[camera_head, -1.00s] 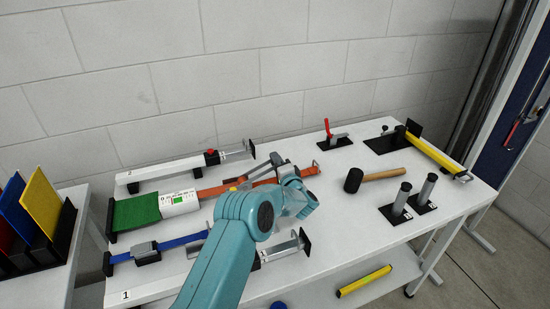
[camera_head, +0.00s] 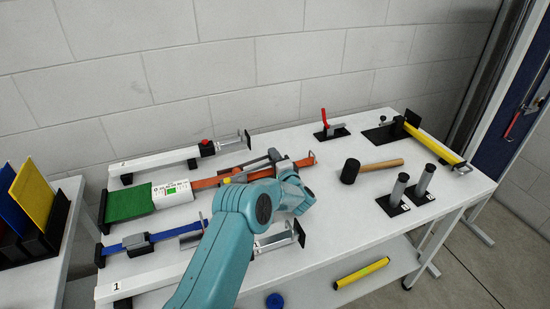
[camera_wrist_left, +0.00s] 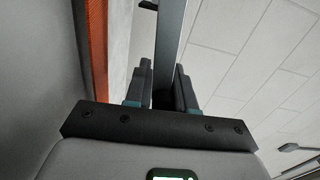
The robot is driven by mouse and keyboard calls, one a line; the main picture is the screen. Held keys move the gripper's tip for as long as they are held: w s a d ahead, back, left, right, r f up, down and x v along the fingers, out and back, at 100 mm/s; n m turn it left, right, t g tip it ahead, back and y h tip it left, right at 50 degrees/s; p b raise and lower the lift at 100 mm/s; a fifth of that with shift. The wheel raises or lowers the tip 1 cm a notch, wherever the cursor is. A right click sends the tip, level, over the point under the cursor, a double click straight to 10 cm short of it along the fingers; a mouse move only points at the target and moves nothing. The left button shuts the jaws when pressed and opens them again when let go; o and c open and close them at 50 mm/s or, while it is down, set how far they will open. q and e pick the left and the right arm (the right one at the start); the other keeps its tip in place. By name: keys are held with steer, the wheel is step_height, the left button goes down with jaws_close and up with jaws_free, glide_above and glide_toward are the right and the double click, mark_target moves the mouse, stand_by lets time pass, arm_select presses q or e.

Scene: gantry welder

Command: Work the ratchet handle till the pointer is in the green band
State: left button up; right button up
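An orange strap (camera_head: 205,182) runs across the table from a white gauge box (camera_head: 173,194) to a ratchet (camera_head: 262,167) at its right part. The gauge has a small green display; any pointer is too small to read. My left gripper (camera_head: 283,165) is at the ratchet, its fingertips partly hidden by my arm in the head view. In the left wrist view a long grey bar, the ratchet handle (camera_wrist_left: 170,40), stands between the two fingers (camera_wrist_left: 162,88), which appear closed on it. The orange strap also shows at the left there (camera_wrist_left: 97,50). My right gripper is not in view.
A blue strap (camera_head: 180,241) and a white rail (camera_head: 140,288) lie in front, another white rail (camera_head: 150,162) behind. The table between ratchet and mallet is clear.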

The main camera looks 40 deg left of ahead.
arm_select(q)
steer(key=shift+o, duration=1.3)
steer(key=shift+s+a+f, duration=0.1)
steer(key=shift+s+a, duration=0.1)
steer(key=shift+w+d, duration=0.1)
steer(key=shift+w, duration=0.05)
steer(key=shift+r, duration=0.25)
step_height(320, 180, up, 20)
steer(key=shift+f, duration=0.2)
